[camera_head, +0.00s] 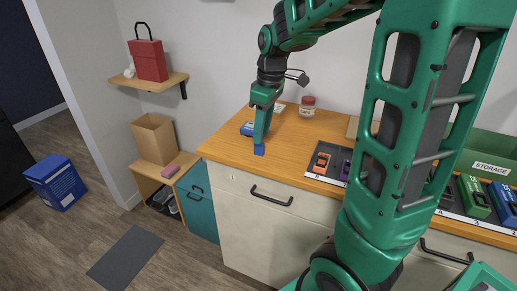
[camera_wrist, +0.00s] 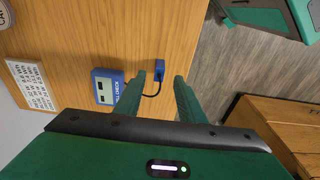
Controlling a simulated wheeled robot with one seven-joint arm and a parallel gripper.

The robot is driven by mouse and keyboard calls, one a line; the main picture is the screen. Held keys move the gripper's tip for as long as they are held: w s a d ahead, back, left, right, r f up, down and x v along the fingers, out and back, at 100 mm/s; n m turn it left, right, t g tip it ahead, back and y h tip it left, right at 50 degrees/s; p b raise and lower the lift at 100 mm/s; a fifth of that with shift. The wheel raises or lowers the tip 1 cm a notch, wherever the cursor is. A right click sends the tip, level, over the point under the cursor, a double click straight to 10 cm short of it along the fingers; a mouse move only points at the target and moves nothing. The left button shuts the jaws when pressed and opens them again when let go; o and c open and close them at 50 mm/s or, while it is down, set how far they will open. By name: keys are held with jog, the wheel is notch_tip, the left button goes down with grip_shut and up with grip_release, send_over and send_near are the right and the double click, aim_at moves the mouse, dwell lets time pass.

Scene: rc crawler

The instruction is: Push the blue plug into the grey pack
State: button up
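The blue plug (camera_head: 259,149) is on the wooden counter near its front left edge, just under my gripper's fingertips. In the wrist view the plug (camera_wrist: 160,71) shows beyond the left fingertip, with a black cable curving from it to a blue checker box. My gripper (camera_head: 262,138) points down at the counter. In the wrist view its fingers (camera_wrist: 168,80) are apart with nothing between them. I cannot make out a grey pack; my arm hides part of the counter. An orange pack (camera_head: 321,162) and a purple pack (camera_head: 345,169) stand on a dark mat.
The blue checker box (camera_head: 247,128) lies behind the plug, also seen in the wrist view (camera_wrist: 108,88). A red-lidded jar (camera_head: 307,107) stands farther back. At right are a green pack (camera_head: 474,196), a blue pack (camera_head: 503,203) and a green storage bin (camera_head: 490,150).

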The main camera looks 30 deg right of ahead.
aim_at(259, 149)
jog(key=shift+w+a+f, duration=0.1)
jog(key=shift+w+f, duration=0.1)
jog(key=shift+f, duration=0.8)
jog(key=shift+w+a+f, duration=0.1)
jog(key=shift+w+f, duration=0.05)
jog(key=shift+f, duration=0.85)
jog(key=shift+w+f, duration=0.2)
jog(key=shift+f, duration=0.8)
grip_shut()
